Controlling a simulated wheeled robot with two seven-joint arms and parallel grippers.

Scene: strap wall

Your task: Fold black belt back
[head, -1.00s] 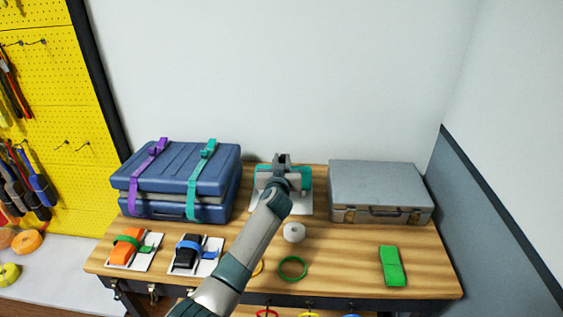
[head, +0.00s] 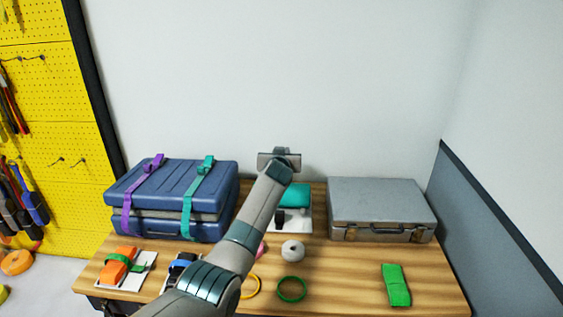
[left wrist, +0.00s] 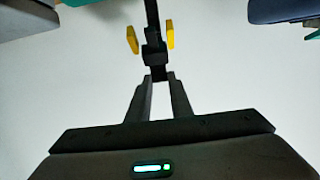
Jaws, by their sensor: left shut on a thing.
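A black belt (left wrist: 152,18) shows in the left wrist view as a dark strip running from the top edge down to my left gripper (left wrist: 159,76). The fingers are shut on it near a black block-like part. Two yellow pieces (left wrist: 170,32) flank the strip; I cannot tell what they belong to. In the head view my left gripper (head: 280,155) is raised above and behind a teal item (head: 293,196) on a white board (head: 302,222). A small black part (head: 280,217) shows at the teal item's front left. My forearm hides the board's left side. My right gripper is out of view.
A blue case (head: 172,197) with purple and teal straps stands left, a grey case (head: 380,204) right. In front lie a white roll (head: 293,250), a green ring (head: 291,289), a green strap (head: 396,285) and an orange item (head: 118,265).

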